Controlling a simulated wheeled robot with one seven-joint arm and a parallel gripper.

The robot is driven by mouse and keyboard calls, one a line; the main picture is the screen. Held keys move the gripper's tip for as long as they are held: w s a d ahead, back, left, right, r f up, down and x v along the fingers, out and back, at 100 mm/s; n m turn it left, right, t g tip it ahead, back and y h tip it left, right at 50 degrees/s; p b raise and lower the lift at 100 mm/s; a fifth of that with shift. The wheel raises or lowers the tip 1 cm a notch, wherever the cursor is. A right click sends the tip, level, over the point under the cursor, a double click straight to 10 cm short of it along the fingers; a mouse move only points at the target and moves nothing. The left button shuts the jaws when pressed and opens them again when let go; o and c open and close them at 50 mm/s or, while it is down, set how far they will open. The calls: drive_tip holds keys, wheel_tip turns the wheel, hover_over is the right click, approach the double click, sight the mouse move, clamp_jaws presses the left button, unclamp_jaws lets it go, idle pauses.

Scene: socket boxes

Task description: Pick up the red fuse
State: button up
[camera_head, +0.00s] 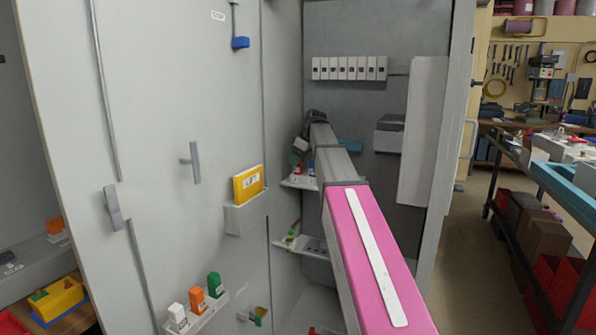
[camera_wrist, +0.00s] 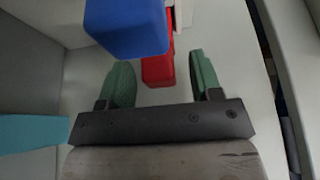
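The red fuse (camera_wrist: 158,70) shows in the wrist view as a red block, partly covered by a blue fuse (camera_wrist: 125,27). My gripper (camera_wrist: 160,64) is open, with one green finger on each side of the red fuse. The red fuse lies in line with the gap between the fingers; whether a finger touches it I cannot tell. In the head view my arm reaches into the grey cabinet, and the fuses there are small beside it on a white shelf (camera_head: 299,183).
The cabinet's left door (camera_head: 160,120) carries a holder with a yellow booklet (camera_head: 248,183) and a rack with white, orange and green fuses (camera_head: 197,296). A lower shelf (camera_head: 312,246) sits below my arm. A teal object (camera_wrist: 34,128) lies left of my gripper.

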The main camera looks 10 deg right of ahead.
drive_tip(key=c, duration=0.8)
drive_tip(key=shift+c, duration=0.2)
wheel_tip(320, 180, up, 10)
idle(0.3)
